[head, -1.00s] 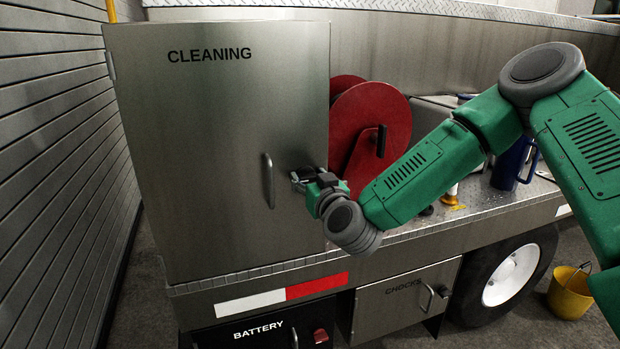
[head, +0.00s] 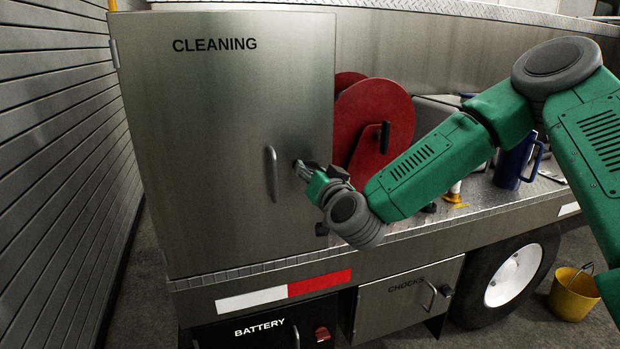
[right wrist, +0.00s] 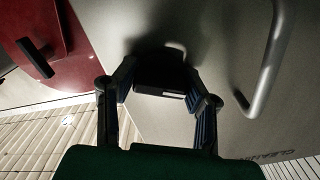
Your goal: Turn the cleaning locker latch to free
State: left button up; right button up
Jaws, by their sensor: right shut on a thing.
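The cleaning locker (head: 215,120) is a brushed-metal cabinet with a flat door marked CLEANING, at the left of the head view. The door looks closed. My right gripper (head: 302,168) is at the door's right side, just right of the vertical handle. In the right wrist view, the fingers of my right gripper (right wrist: 160,98) are on both sides of the dark latch (right wrist: 160,84) and shut on it. In the head view the gripper mostly hides the latch. My left gripper is not in view.
The bar handle (head: 271,174) stands out from the door close to my right gripper. A red reel (head: 365,125) is right behind my forearm. A blue jug (head: 512,165) stands on the truck deck. A slatted wall (head: 60,150) bounds the left.

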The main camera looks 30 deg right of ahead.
jog(key=m+b, duration=0.3)
jog(key=m, duration=0.3)
jog(key=shift+d+m+b, duration=0.15)
jog(key=shift+m+b, duration=0.2)
jog(key=shift+m, duration=0.05)
jog(key=m+b, duration=0.4)
jog(key=m, duration=0.2)
jog(key=shift+m, duration=0.3)
jog(key=o, duration=1.2)
jog(key=shift+s+d+f, duration=0.1)
jog(key=shift+c, duration=0.2)
jog(key=shift+d, duration=0.15)
jog(key=shift+d, duration=0.1)
jog(key=shift+s+f, duration=0.1)
jog(key=shift+s, duration=0.05)
